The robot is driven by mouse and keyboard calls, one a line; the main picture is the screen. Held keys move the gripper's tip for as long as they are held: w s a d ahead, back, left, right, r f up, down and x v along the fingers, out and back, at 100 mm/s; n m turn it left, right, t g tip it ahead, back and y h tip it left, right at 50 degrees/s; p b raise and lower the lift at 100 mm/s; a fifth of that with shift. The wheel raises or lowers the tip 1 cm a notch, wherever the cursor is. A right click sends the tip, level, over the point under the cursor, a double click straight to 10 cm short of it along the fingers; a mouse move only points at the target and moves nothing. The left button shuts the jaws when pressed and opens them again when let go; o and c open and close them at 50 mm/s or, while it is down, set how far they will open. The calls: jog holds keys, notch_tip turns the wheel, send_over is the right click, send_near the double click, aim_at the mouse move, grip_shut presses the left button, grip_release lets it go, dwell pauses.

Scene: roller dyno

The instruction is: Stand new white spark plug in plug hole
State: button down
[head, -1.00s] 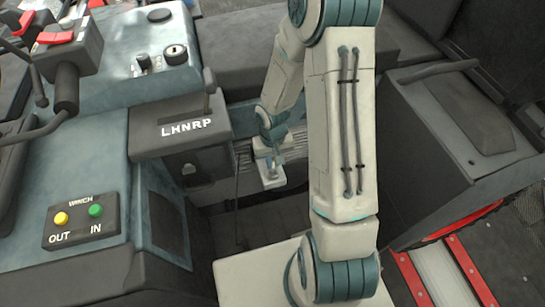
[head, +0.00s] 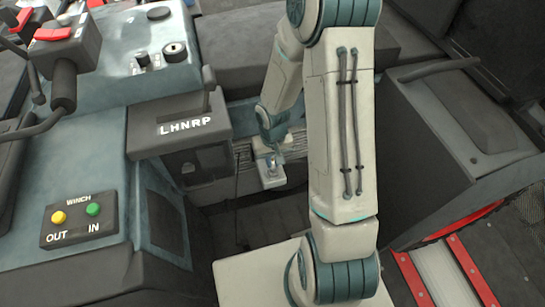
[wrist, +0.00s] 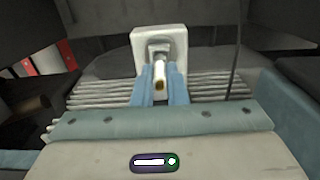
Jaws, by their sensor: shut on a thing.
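The white spark plug (wrist: 160,72) is between the two blue fingers of my gripper (wrist: 161,68) in the wrist view, with its brass-coloured end facing the camera. My gripper is shut on it. Just beyond the fingertips is a pale square block (wrist: 176,42) with a dark recess, which looks like the plug-hole seat. The hole itself is covered by the plug and fingers, so I cannot tell whether the plug is in it. In the head view my gripper (head: 272,160) is small and low over the pale block (head: 271,180).
Ribbed grey fins (wrist: 215,88) lie on both sides of the block, and a thin dark cable (wrist: 235,60) rises at right. In the head view the LHNRP shifter box (head: 180,128) stands close left of my gripper. A dark seat (head: 235,60) lies behind.

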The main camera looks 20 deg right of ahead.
jog(key=shift+f+b, duration=0.45)
dwell(0.7)
jog(key=shift+f, duration=0.2)
dwell(0.7)
jog(key=c, duration=1.4)
grip_release()
jog(key=shift+o, duration=0.2)
notch_tip(320, 180, up, 14)
jog(key=p, duration=0.1)
jog(key=shift+p, duration=0.35)
